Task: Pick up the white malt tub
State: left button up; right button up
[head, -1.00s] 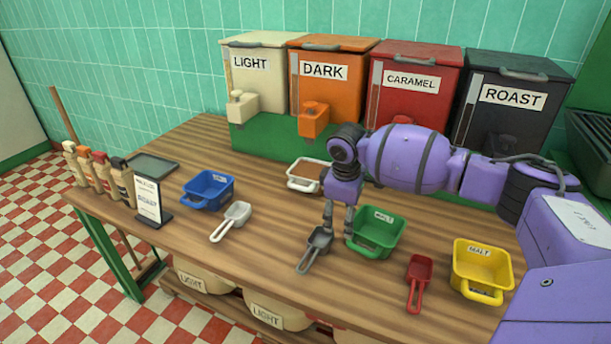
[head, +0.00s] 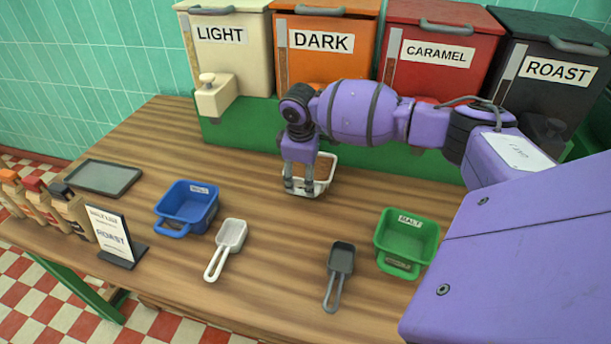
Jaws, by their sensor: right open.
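The white malt tub (head: 326,178) stands on the wooden table in front of the dispensers, partly hidden behind my right gripper. It held something brown in the earlier frame; its inside is mostly covered now. My right gripper (head: 299,190) points down at the tub's left front side, with its two fingers apart. I cannot tell whether the fingers touch the tub or straddle its wall or handle. My left gripper is not in view.
A blue tub (head: 187,207), white scoop (head: 231,237), grey scoop (head: 341,259) and green tub (head: 407,240) stand nearer the front. Light (head: 228,60), dark (head: 324,60), caramel (head: 437,55) and roast (head: 548,75) bins line the back. A sign (head: 111,238) and dark tray (head: 104,178) are left.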

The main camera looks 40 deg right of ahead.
jog(key=f, duration=0.5)
jog(key=shift+w+d+f, duration=0.1)
jog(key=shift+w+f, duration=0.2)
jog(key=c, duration=1.7)
jog(key=shift+w+r, duration=0.1)
grip_shut()
